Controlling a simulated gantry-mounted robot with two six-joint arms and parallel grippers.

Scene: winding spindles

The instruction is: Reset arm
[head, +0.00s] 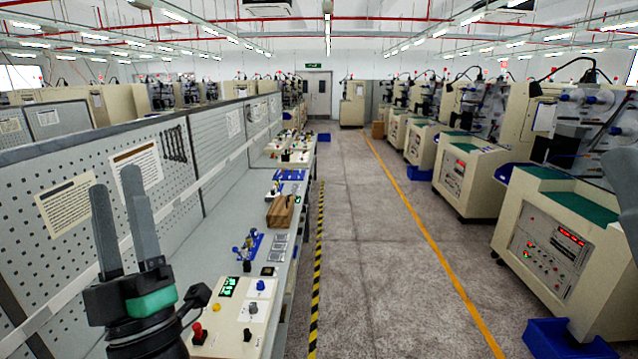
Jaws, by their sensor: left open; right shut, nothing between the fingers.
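My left gripper (112,180) is in the lower left of the head view, in front of the pegboard wall and above the near end of the workbench. Its two grey fingers point up and stand apart, with nothing between them. A grey part of my right side shows cut off at the right edge; I see no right fingertips.
The workbench (225,238) holds a control panel (240,318) with a red button (198,331), a brown box (280,211) and small parts. Winding machines (560,235) line the right. A blue bin (568,340) stands on the floor. The aisle (362,240) is clear.

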